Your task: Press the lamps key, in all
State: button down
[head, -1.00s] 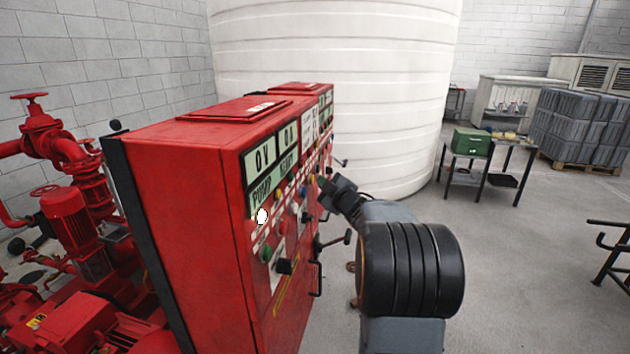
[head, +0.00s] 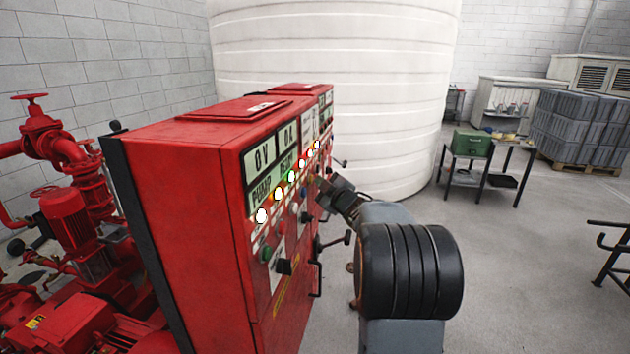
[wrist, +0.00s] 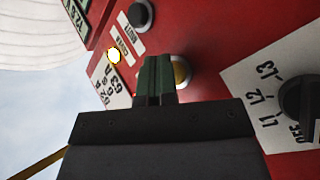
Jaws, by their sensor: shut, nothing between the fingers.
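My gripper (head: 325,186) reaches the control face of the red cabinet (head: 180,190) in the head view. In the wrist view its two dark green fingers (wrist: 154,72) are closed together with nothing between them. Their tips lie over a round yellow key (wrist: 181,72), which shows partly to their right. The tips look to be at the key, but they hide the contact. A lit lamp (wrist: 113,56) also shows in the wrist view, left of the fingers.
In the wrist view, a black key (wrist: 138,15) sits above the fingers and a black rotary switch (wrist: 302,98) at right. A red valve and pump (head: 70,215) stand left of the cabinet. A white tank (head: 330,60) is behind it.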

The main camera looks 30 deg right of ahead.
jog(key=shift+s+d, duration=0.5)
jog(key=shift+s, duration=0.05)
jog(key=shift+s+d+p, duration=0.35)
jog(key=shift+s+d, duration=1.35)
jog(key=shift+d, duration=0.1)
jog(key=shift+f, duration=0.1)
